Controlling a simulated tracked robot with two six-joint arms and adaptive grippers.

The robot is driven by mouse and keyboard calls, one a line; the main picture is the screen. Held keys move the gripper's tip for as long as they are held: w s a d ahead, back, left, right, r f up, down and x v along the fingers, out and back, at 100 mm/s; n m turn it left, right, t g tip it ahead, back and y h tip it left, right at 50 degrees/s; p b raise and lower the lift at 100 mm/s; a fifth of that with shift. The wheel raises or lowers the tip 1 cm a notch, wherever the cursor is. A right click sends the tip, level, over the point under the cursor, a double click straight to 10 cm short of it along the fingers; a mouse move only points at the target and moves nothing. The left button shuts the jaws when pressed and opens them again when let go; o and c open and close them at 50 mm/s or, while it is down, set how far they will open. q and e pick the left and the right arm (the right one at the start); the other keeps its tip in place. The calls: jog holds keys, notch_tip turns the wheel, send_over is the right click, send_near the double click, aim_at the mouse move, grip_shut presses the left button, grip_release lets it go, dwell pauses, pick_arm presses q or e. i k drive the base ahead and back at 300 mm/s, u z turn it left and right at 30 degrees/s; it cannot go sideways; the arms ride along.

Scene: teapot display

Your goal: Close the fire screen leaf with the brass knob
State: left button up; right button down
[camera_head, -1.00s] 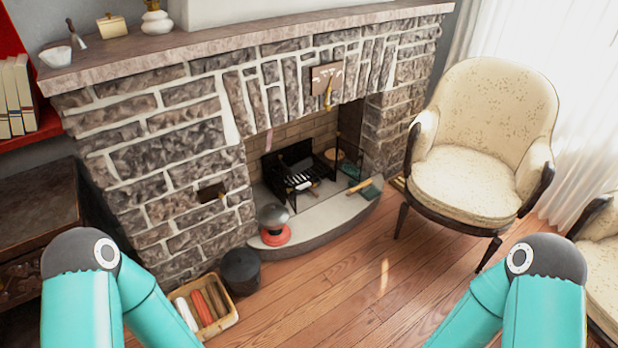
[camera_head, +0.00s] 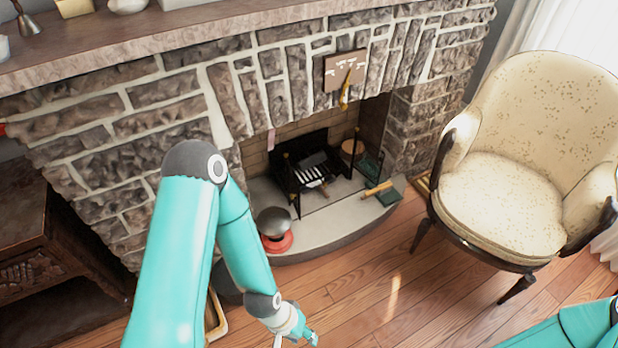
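A small black fire screen (camera_head: 287,182) stands in the hearth opening, with thin upright posts and tiny brass-coloured tips. Its left and right sides angle outward around a dark grate. The leaves are too small to tell apart clearly, and I cannot tell which bears the brass knob. My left gripper (camera_head: 296,338) is low at the bottom edge, over the wood floor, in front of the hearth and apart from the screen. Its fingers are mostly cut off, so open or shut does not show. My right gripper is out of view; only part of my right arm shows at lower right.
A grey dome on a red base (camera_head: 276,230) sits on the hearth slab (camera_head: 330,225), left of the screen. A green item with a yellow handle (camera_head: 381,190) lies at right. A cream armchair (camera_head: 515,205) stands right. The floor between is clear.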

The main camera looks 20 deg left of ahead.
aim_at(295, 198)
jog(key=u, duration=0.3)
jog(key=i, duration=0.9)
jog(key=u, duration=0.9)
jog(key=i, duration=0.25)
jog(key=u, duration=0.05)
jog(key=k, duration=0.9)
jog(key=u, duration=0.15)
jog(key=i, duration=0.9)
jog(key=z, duration=0.05)
